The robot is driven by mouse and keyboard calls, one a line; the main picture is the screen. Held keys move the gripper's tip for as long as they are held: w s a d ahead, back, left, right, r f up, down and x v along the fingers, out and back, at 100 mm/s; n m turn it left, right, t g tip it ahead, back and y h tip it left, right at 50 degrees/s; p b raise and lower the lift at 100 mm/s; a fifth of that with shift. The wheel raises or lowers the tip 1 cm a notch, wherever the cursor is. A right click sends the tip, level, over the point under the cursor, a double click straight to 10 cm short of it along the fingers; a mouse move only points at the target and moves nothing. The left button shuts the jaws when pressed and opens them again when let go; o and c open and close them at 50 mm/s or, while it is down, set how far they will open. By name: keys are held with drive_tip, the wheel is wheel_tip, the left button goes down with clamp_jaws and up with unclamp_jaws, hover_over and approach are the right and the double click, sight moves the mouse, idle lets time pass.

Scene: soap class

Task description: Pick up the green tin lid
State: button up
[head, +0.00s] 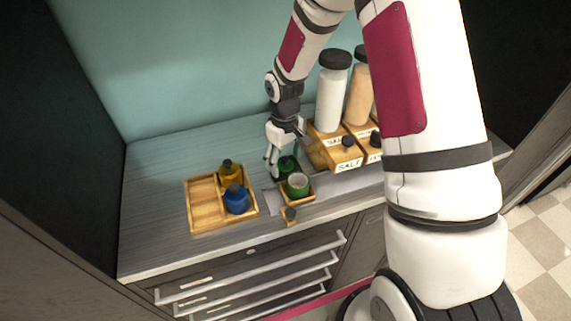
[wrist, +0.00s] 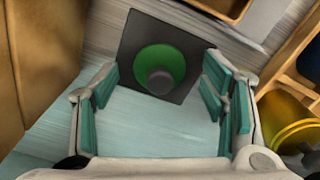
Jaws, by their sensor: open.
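The green tin lid (wrist: 148,58) has a dark round knob and lies on a dark square pad (wrist: 128,30) in the wrist view. In the head view the lid (head: 287,164) is small and partly hidden beside my gripper (head: 272,166). In the wrist view my gripper (wrist: 160,82) is open, with one teal-padded finger on each side of the lid's near part. Nothing is held. I cannot tell the exact height of the fingers over the lid. The open green tin (head: 298,185) stands in a small wooden tray just in front of the lid.
A divided wooden tray (head: 203,208) at left holds a yellow tin (head: 230,173) and a blue tin (head: 237,200). Wooden boxes (head: 347,156), one labelled SALT, and tall jars (head: 333,92) stand close at right. The counter's back left is clear.

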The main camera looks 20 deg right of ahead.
drive_tip(key=shift+f, duration=0.1)
drive_tip(key=c, duration=1)
